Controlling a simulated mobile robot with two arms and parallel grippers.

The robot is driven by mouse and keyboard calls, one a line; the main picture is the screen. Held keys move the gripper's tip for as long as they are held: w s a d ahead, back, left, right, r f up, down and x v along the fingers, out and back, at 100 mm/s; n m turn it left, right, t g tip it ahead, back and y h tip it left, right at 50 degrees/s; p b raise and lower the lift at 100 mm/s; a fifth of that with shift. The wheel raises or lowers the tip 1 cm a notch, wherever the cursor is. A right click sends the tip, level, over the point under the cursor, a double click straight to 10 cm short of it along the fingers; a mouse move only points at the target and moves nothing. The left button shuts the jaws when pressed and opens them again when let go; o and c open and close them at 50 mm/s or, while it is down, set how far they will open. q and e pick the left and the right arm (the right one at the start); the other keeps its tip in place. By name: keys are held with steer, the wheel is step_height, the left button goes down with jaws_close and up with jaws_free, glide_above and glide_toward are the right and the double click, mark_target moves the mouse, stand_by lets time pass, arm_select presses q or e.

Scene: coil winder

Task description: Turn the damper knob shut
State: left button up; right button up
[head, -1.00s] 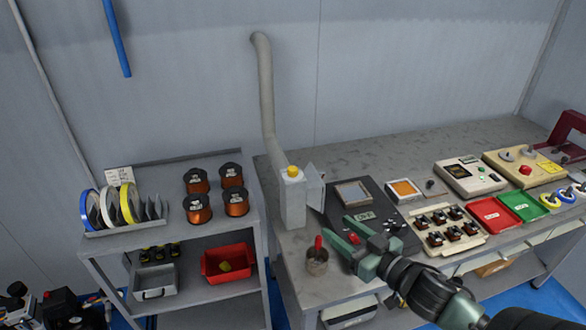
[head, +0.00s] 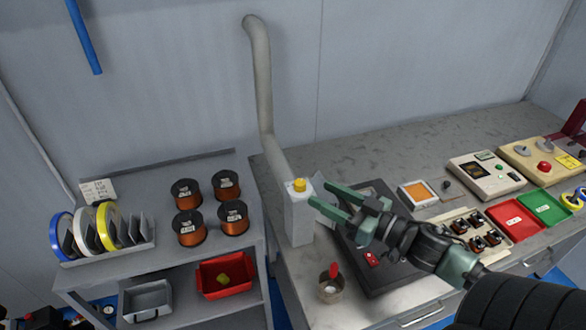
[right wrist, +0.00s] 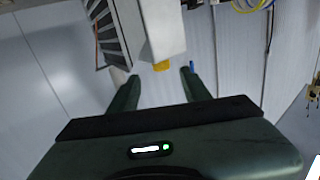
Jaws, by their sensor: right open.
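The damper knob (head: 299,185) is a yellow knob on top of a grey box (head: 299,222) at the foot of a grey duct pipe. My right gripper (head: 319,193) is open, its two green fingers pointing left just right of the knob and the box top. In the right wrist view the yellow knob (right wrist: 162,66) shows beyond the fingertips, between their lines and apart from them. No finger is seen touching it. The knob's markings are too small to read. My left gripper is not in view.
A cup with a red-handled tool (head: 331,286) stands on the bench in front of the box. Left is a shelf with copper wire spools (head: 190,228) and a red bin (head: 226,276). The bench behind my right gripper is mostly clear.

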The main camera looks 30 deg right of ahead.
mark_target(305, 184)
steer(key=shift+w, duration=0.4)
steer(key=shift+w+a+r+p, duration=0.2)
steer(key=shift+w+a, duration=0.2)
steer(key=shift+w, duration=0.25)
steer(key=shift+w+a+r+p, duration=0.15)
steer(key=shift+w+a, duration=0.2)
steer(key=shift+w, duration=0.25)
steer(key=x, duration=0.3)
steer(key=shift+w+f, duration=0.15)
steer(key=shift+f, duration=0.05)
steer(key=shift+w, duration=0.25)
steer(key=shift+a, duration=0.15)
jaws_close()
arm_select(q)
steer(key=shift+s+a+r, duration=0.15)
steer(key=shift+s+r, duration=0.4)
